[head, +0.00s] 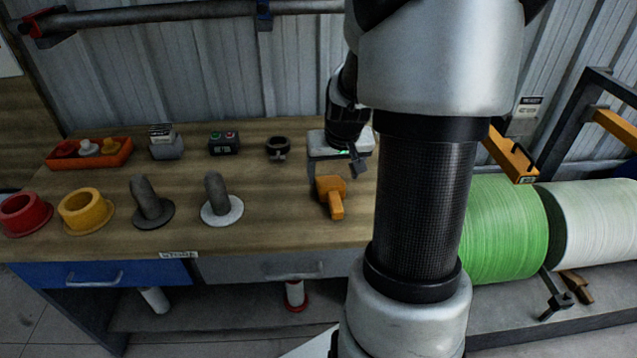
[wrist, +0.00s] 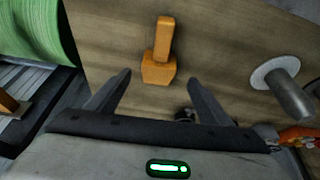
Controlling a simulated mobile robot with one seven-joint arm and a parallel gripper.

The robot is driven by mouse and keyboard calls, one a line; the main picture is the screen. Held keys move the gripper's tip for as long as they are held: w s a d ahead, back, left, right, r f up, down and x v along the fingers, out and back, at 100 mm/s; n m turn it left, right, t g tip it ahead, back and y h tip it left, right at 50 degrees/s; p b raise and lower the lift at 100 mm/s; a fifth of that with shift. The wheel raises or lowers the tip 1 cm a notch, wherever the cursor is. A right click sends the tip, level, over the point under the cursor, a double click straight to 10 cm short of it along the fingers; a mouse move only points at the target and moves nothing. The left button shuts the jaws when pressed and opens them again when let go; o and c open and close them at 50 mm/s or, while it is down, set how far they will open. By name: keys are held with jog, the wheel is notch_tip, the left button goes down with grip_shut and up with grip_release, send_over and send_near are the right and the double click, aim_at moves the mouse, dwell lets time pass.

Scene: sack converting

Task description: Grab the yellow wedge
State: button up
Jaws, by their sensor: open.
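The yellow wedge (head: 331,192) is an orange-yellow block with a narrower handle-like end, lying on the wooden workbench (head: 270,228). In the head view its narrow end points toward the bench's front edge. My gripper (head: 336,168) is above the bench at the wedge's far end. In the wrist view the wedge (wrist: 159,56) lies ahead of and between the two spread fingers of my gripper (wrist: 157,80), which are open and empty. No finger is seen touching it. My arm hides the bench's right part in the head view.
A grey spindle on a white disc (head: 220,200) stands left of the wedge, with a dark spindle (head: 150,203), yellow ring (head: 85,210) and red ring (head: 24,213) beyond. A black ring clamp (head: 278,149) stands behind. A green roll (head: 500,228) is right of the bench.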

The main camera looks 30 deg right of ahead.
aim_at(332, 183)
jog(key=b+x, duration=0.1)
jog(key=x, duration=0.6)
jog(key=shift+d+r, duration=0.1)
jog(key=shift+d, duration=0.05)
jog(key=c, duration=1.3)
